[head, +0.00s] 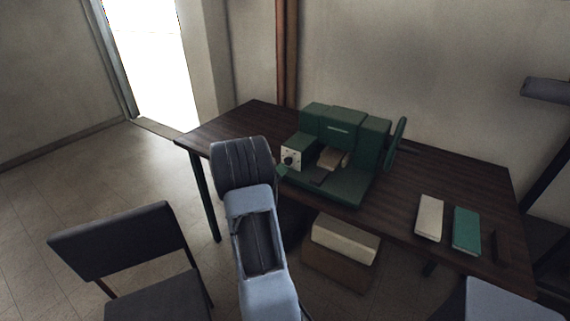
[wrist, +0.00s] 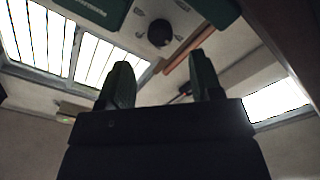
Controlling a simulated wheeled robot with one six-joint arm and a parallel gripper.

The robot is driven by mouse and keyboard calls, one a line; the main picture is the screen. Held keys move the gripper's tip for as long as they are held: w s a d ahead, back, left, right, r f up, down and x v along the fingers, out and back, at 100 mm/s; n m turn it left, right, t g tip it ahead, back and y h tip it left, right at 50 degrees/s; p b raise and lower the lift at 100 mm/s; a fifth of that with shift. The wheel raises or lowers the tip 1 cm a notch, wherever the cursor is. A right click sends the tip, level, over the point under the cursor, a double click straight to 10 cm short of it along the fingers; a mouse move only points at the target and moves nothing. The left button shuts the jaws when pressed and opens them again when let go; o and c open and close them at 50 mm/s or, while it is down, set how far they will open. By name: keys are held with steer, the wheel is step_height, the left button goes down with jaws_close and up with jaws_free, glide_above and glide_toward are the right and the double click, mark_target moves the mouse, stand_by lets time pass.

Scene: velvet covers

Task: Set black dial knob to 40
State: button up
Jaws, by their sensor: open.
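The black dial knob (head: 289,160) sits on a cream dial plate (head: 296,153) on the front left of a green machine (head: 346,126) on the table. In the wrist view the knob (wrist: 160,33) is round and dark, with small marks around it too blurred to read. My gripper (wrist: 162,66) is open and empty, its two green fingers apart. The knob appears beyond the fingertips, roughly in line with the gap between them, and clear of both. In the head view my arm's wrist mostly hides the gripper. The knob's setting cannot be read.
The machine has a handwheel (head: 397,133) on its right side. A cream book (head: 429,217) and a green book (head: 466,231) lie on the dark table (head: 425,175) at right. A chair (head: 122,241) stands at left. A cream-topped box (head: 345,240) sits under the table.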

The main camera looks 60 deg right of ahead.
mark_target(286, 162)
steer(key=shift+d+p, duration=0.3)
steer(key=shift+d, duration=2.7)
steer(key=c, duration=0.9)
